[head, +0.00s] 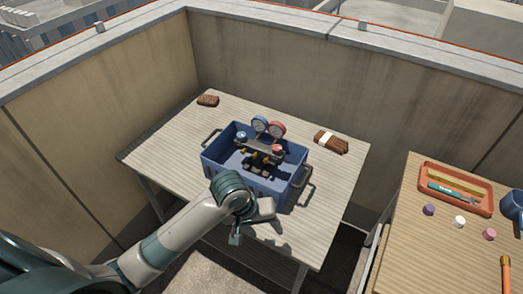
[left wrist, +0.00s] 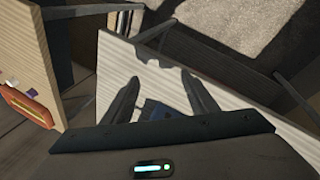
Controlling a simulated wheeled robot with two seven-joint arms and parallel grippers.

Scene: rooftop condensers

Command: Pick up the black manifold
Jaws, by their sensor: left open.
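The black manifold (head: 259,151) stands in a blue crate (head: 222,166) on the striped table. It carries a blue gauge (head: 260,124) and a red gauge (head: 277,130) at its top, with blue and red knobs and yellowish fittings below. My left gripper (head: 252,224) is open and empty in front of the crate's near side, apart from the manifold. In the left wrist view the two fingers of my left gripper (left wrist: 164,98) are spread, with a blue patch low between them. The manifold cannot be made out there. My right gripper is not in view.
The crate has handles (head: 305,184) at its ends. A brown block (head: 208,100) and a brown bundle with a white band (head: 331,141) lie on the table. A second table (head: 428,238) at right holds an orange tray (head: 425,186). Parapet walls stand behind.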

